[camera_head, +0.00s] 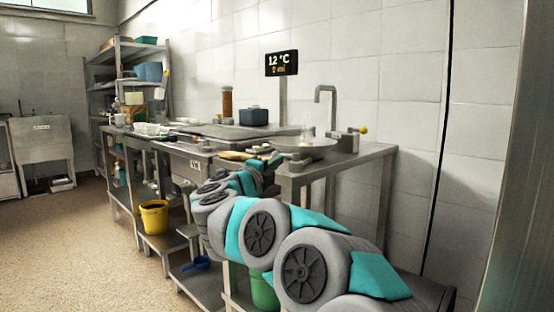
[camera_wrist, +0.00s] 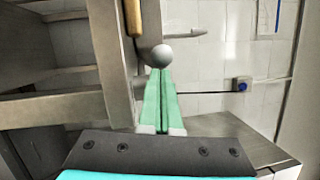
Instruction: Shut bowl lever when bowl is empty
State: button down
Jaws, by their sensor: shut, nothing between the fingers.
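A wide grey bowl (camera_head: 303,146) sits on the right end of the steel bench in the head view. A pale glassy shape shows above its rim; I cannot tell whether this is in the bowl or behind it, and the bowl's inside is mostly hidden. A small lever with a yellow knob (camera_head: 364,130) stands right of the bowl beside a metal box. In the wrist view my gripper (camera_wrist: 161,72) has its green fingers together and empty. A pale round ball (camera_wrist: 162,56) is just beyond the fingertips; I cannot tell whether they touch.
A dark box (camera_head: 253,116) and a brown cylinder (camera_head: 227,103) stand farther left. A yellow bucket (camera_head: 154,217) is on the low shelf. The floor at left is clear. A tan handle (camera_wrist: 132,17) shows near the ball.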

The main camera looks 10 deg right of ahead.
jog(key=shift+w+a+r+m+g+h+p, duration=0.1)
jog(key=shift+w+m+g+h+p, duration=0.3)
jog(key=shift+m+g+h+p, duration=0.45)
jog(key=shift+w+a+f+m+g+h+p, duration=0.1)
jog(key=shift+w+m+g+h+p, duration=0.4)
jog(key=shift+g+h+p, duration=0.4)
jog(key=shift+w+a+r+m+g+h+p, duration=0.1)
jog(key=shift+w+m+g+h+p, duration=0.2)
jog(key=shift+m+g+h+p, duration=0.6)
jog(key=shift+w+d+p, duration=0.1)
jog(key=shift+w+p, duration=0.05)
jog(key=shift+p, duration=0.2)
jog(key=shift+w, duration=0.3)
